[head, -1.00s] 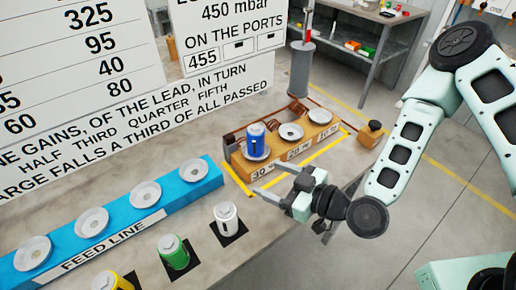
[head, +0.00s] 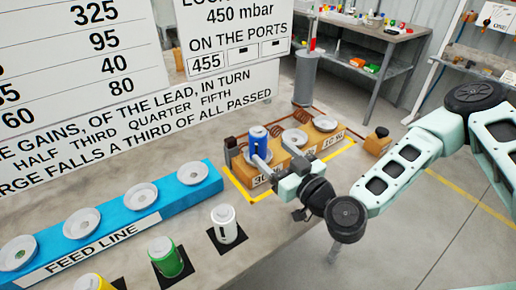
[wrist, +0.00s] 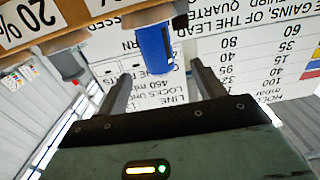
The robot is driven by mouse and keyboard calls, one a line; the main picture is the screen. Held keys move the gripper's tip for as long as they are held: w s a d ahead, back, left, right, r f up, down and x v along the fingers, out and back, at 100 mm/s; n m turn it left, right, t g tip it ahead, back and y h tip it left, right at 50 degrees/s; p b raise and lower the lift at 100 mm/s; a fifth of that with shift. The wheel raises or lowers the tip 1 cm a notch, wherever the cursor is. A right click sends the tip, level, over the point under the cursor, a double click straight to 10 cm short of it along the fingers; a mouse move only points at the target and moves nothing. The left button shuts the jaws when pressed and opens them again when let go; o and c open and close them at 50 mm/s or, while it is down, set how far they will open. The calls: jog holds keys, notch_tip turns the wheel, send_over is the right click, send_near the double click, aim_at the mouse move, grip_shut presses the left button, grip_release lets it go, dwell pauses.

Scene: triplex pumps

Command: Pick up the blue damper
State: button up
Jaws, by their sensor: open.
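The blue damper (head: 258,143) stands upright on the nearest round plate of the orange block (head: 317,148). In the wrist view, which is upside down, the blue damper (wrist: 155,48) shows beyond and between the two fingers. My gripper (head: 269,154) is open, with its fingers pointing at the damper from the right. It also shows in the wrist view (wrist: 160,88), with nothing held. One finger seems to overlap the damper's lower part in the head view. I cannot tell whether either finger touches it.
The orange block's other plates (head: 295,137) are empty. Left of it is the blue feed line (head: 179,196) with several empty plates. A white damper (head: 225,222), a green one (head: 166,257) and a yellow one (head: 92,283) stand in front. A grey cylinder (head: 305,80) rises behind.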

aim_at(254, 132)
jog(key=x, duration=0.4)
jog(key=shift+w+a+r+p, duration=0.1)
jog(key=shift+w+p, duration=0.05)
jog(key=shift+p, duration=0.25)
jog(key=shift+r+p+x, duration=0.15)
jog(key=shift+p+x, duration=0.3)
jog(key=shift+x, duration=0.85)
jog(key=shift+r+p+x, duration=0.15)
jog(key=shift+p+x, duration=0.3)
jog(key=shift+x, duration=0.85)
jog(key=c, duration=1.3)
jog(key=shift+c, duration=0.3)
jog(key=shift+r, duration=0.15)
